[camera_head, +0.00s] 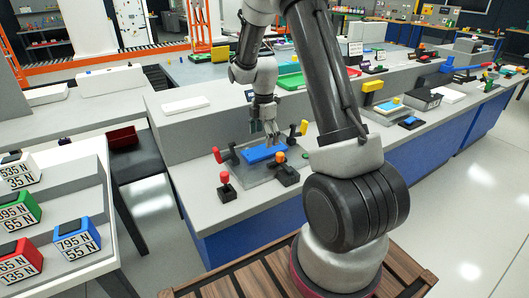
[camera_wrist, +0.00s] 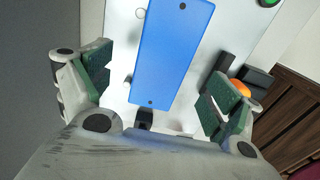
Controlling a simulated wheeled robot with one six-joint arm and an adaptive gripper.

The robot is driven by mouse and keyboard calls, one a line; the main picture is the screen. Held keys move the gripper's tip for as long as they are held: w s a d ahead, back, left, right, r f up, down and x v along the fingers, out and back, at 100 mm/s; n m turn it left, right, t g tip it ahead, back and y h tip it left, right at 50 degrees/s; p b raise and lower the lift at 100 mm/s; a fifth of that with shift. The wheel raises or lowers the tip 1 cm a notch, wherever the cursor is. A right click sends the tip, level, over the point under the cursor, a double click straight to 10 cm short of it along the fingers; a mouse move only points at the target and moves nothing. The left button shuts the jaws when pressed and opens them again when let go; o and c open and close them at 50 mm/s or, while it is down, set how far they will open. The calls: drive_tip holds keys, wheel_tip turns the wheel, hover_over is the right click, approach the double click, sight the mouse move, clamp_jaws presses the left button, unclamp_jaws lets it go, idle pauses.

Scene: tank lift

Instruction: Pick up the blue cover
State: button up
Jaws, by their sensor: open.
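The blue cover (camera_head: 264,153) is a flat blue rectangle on a grey plate on the workbench. In the wrist view the blue cover (camera_wrist: 170,52) lies lengthwise ahead of my gripper, with a small dark hole at each end. My gripper (camera_head: 268,138) is just above the cover in the head view. In the wrist view my gripper (camera_wrist: 160,95) is open, one green-padded finger on each side of the cover's line, with nothing between the pads. The gap between fingers and cover is hard to judge.
Red-knobbed (camera_head: 225,178), yellow-handled (camera_head: 303,128) and orange-knobbed (camera_head: 280,158) clamps stand around the plate. An orange knob (camera_wrist: 240,88) is close to the right finger. Labelled weight boxes (camera_head: 77,239) sit on the left table. A white block (camera_head: 186,105) lies on the raised ledge behind.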

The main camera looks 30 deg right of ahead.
sight(265, 149)
drive_tip(key=f, duration=0.4)
drive_tip(key=shift+s+f, duration=0.2)
drive_tip(key=shift+f, duration=0.05)
drive_tip(key=c, duration=1.3)
drive_tip(key=shift+r, duration=0.1)
drive_tip(key=shift+r, duration=9.45)
